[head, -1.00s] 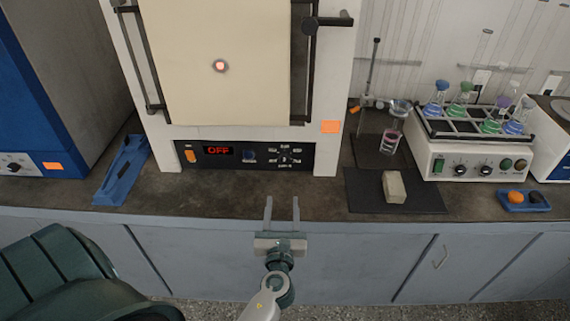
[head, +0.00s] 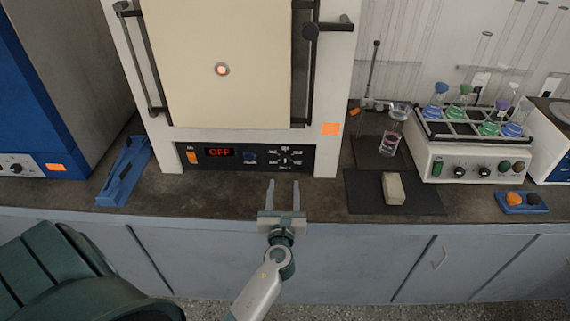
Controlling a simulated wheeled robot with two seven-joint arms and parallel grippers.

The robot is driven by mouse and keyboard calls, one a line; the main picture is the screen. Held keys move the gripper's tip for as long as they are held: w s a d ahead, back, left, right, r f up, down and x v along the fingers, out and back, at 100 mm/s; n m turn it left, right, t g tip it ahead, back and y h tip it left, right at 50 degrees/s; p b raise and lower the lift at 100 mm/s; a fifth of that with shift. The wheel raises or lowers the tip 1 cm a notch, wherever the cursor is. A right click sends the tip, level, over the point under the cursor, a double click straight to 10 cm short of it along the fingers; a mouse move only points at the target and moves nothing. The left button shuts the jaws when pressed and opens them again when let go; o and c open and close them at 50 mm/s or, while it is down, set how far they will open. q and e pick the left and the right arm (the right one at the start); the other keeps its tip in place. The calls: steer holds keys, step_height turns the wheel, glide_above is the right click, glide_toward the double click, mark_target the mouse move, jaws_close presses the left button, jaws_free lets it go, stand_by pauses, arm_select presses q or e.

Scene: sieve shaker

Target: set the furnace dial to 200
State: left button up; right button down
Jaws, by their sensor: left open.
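The furnace (head: 332,95) stands at the back of the bench with its cream door shut. Its black control panel (head: 232,164) carries an orange switch (head: 192,157), a red display reading OFF (head: 219,153) and a round dial (head: 285,159) with marks around it. The dial's exact setting is too small to read. My left gripper (head: 284,184) is open and empty, its two fingers pointing at the panel just below and in front of the dial, apart from it as far as I can tell. My right gripper is not in view.
A blue tray-like holder (head: 123,172) lies left of the furnace. To the right are a dark mat (head: 420,200) with a pale block (head: 394,188), a stand with a glass (head: 390,143), and a white shaker (head: 437,165) with several flasks. The bench front before the furnace is clear.

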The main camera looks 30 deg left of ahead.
mark_target(285, 162)
arm_select(q)
steer(key=p+x, duration=0.1)
steer(key=x, duration=0.9)
steer(key=shift+w+a, duration=0.1)
steer(key=shift+a, duration=0.1)
steer(key=shift+c, duration=0.5)
steer(key=c, duration=0.9)
